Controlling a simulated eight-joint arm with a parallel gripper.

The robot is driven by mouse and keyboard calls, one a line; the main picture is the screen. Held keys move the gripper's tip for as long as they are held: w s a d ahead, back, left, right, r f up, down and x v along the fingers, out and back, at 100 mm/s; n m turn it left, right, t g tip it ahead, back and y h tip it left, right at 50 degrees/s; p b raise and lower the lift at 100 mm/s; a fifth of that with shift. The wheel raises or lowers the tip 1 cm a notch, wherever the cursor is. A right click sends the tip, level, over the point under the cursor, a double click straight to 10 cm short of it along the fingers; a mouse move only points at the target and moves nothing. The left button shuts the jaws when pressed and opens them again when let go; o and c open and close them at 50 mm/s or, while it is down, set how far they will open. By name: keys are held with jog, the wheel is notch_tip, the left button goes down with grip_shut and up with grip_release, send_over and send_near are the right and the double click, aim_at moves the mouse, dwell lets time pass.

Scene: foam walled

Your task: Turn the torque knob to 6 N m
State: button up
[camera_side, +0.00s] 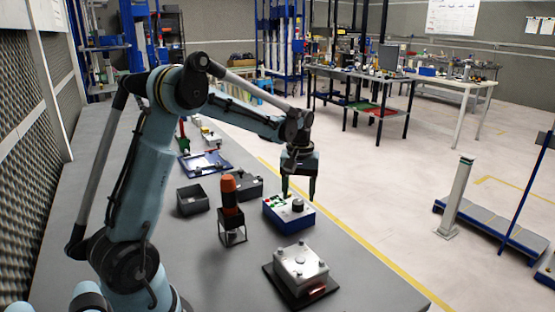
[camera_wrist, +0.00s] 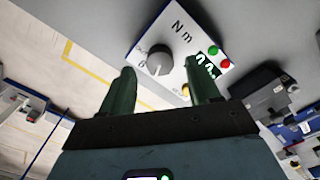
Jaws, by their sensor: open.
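In the side view, the blue-and-white box (camera_side: 290,221) carries the dark knob (camera_side: 298,205) on top. My gripper (camera_side: 299,199) points down above the box, its fingers apart. In the wrist view, the green fingers of my gripper (camera_wrist: 160,66) appear on either side of the knob; contact cannot be told.
Green (camera_wrist: 213,50) and red (camera_wrist: 225,64) buttons and a yellow part (camera_wrist: 186,90) are on the panel. An orange-and-black tool (camera_side: 230,195) stands in a holder. The bench (camera_side: 180,270) has bare patches.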

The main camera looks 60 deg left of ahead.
aim_at(299, 203)
notch_tip(299, 203, up, 10)
dwell(0.4)
jog(key=s+d+f+m+t, duration=0.2)
jog(key=s+d+m, duration=0.3)
jog(key=d, duration=0.3)
jog(key=s+d+f+m+t, duration=0.1)
jog(key=s+d+m+t, duration=0.4)
jog(key=s+d, duration=0.2)
jog(key=shift+s+d+f, duration=0.4)
jog(key=shift+d, duration=0.6)
